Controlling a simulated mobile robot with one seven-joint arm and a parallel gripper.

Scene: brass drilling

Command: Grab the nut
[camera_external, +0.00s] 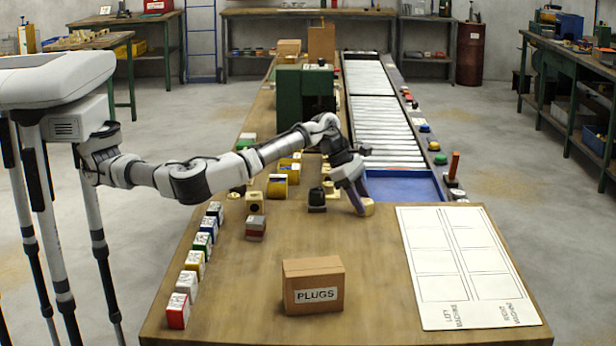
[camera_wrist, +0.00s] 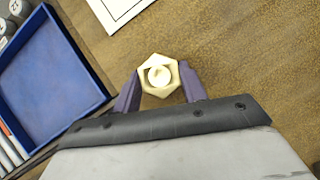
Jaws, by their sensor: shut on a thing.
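The nut (camera_wrist: 160,76) is a pale brass hexagon with a round centre, seen in the wrist view between the two purple fingers of my gripper (camera_wrist: 161,90). My gripper is shut on it, with a finger against either side. In the external view the nut (camera_external: 368,207) shows small and yellowish at the tips of my gripper (camera_external: 360,204), low over the wooden table, left of the white sheet. I cannot tell whether the nut touches the table.
A blue tray (camera_external: 405,189) lies behind my gripper at the conveyor's end; it also shows in the wrist view (camera_wrist: 50,80). A PLUGS box (camera_external: 313,284), a row of coloured blocks (camera_external: 196,262) and a white marked sheet (camera_external: 465,265) are on the table. Dark and brass parts stand left of my gripper.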

